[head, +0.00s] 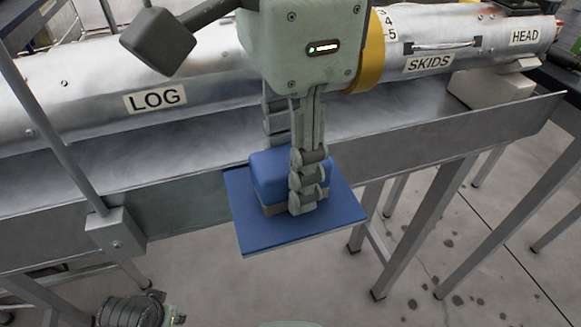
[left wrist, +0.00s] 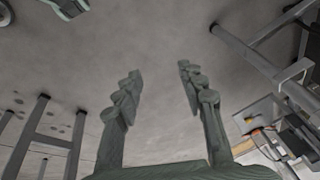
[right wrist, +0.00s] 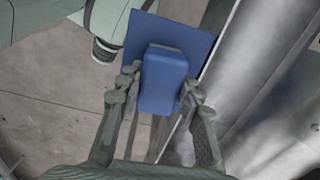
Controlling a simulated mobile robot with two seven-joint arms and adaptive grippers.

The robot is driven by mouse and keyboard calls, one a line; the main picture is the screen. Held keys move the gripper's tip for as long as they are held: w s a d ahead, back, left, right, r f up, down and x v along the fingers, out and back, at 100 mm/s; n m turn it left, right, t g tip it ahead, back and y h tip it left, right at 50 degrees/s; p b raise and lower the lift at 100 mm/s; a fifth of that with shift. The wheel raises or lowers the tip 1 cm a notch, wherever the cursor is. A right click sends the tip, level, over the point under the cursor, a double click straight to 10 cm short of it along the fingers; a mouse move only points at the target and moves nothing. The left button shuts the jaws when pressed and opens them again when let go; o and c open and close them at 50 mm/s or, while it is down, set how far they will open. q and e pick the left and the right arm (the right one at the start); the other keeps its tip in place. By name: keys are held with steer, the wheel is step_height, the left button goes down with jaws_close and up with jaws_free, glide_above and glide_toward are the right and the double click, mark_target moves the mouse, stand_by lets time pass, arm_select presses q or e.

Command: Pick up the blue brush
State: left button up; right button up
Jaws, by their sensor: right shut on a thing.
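The blue brush (head: 268,170) is a blue block with a greyish lower band. It sits over a flat blue plate (head: 270,236) in front of the metal trough. My right gripper (head: 300,185) reaches down from above with its fingers around the brush, shut on it. In the right wrist view the brush (right wrist: 165,80) is between the two fingers, with the blue plate (right wrist: 200,40) beyond it. I cannot tell whether the brush touches the plate. My left gripper (left wrist: 160,85) is open and empty, over grey floor in the left wrist view.
A long silver cylinder (head: 60,95) with labels LOG, SKIDS and HEAD lies in the metal trough (head: 180,160) behind the plate. A metal post with a bracket (head: 115,232) stands at left. Table legs (head: 395,240) stand at right. Bare floor shows in front.

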mark_target(280, 157)
steer(key=shift+r, duration=0.5)
steer(key=r, duration=0.2)
steer(key=a+r, duration=0.1)
steer(key=shift+r, duration=0.35)
steer(key=a+r, duration=0.2)
steer(key=a, duration=0.1)
steer(key=a+r, duration=0.2)
steer(key=a, duration=0.2)
steer(key=a+r, duration=0.2)
steer(key=a, duration=0.1)
steer(key=shift+w+a+r, duration=0.1)
steer(key=shift+a+r, duration=0.1)
steer(key=shift+a, duration=0.15)
steer(key=o, duration=0.5)
steer(key=c, duration=0.4)
